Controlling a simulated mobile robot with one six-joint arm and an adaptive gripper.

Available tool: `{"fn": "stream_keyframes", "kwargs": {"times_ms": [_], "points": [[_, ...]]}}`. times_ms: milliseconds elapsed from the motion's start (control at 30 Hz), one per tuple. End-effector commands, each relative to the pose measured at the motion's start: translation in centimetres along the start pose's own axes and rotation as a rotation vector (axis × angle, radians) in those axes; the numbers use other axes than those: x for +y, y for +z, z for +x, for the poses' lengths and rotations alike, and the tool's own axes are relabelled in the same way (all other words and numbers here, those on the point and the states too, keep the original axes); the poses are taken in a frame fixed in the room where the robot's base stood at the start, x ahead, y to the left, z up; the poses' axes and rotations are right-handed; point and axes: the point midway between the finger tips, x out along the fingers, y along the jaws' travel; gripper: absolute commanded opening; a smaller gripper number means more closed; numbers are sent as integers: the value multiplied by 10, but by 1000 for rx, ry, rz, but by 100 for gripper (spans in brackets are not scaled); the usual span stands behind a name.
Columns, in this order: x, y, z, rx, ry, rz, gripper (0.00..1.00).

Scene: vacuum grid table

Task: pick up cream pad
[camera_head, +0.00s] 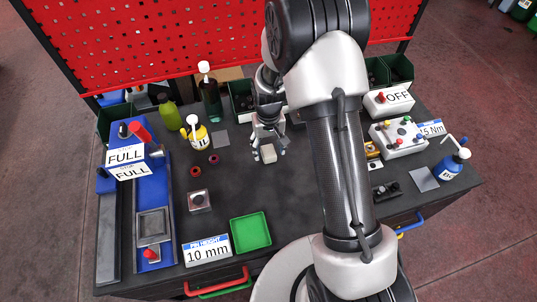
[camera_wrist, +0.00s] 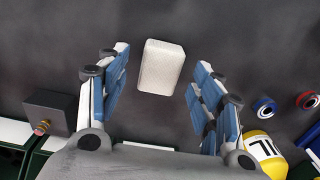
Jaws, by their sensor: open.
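The cream pad (camera_wrist: 162,66) is a small pale block with rounded corners. It lies on the dark table top between and just beyond my open fingers in the wrist view. In the head view the cream pad (camera_head: 268,153) shows right below my gripper (camera_head: 268,146). In the wrist view my gripper (camera_wrist: 160,95) has its two blue-padded fingers spread wide, one on each side of the pad, with a gap on both sides. Nothing is held. I cannot tell the exact height of the fingertips above the table.
A green tray (camera_head: 250,232) lies toward the front. A white button box (camera_head: 398,137) is at the right. Bins (camera_head: 243,98) line the back. The table around the pad is clear.

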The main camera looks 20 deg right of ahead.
Motion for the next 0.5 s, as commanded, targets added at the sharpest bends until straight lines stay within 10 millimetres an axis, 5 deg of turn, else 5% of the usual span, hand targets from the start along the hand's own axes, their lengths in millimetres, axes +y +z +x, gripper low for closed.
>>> {"fn": "stream_keyframes", "kwargs": {"times_ms": [133, 367, 500], "points": [[0, 0, 22, -2, 0, 0, 60], [0, 0, 21, 0, 0, 0, 59], [0, 0, 21, 0, 0, 0, 50]]}}
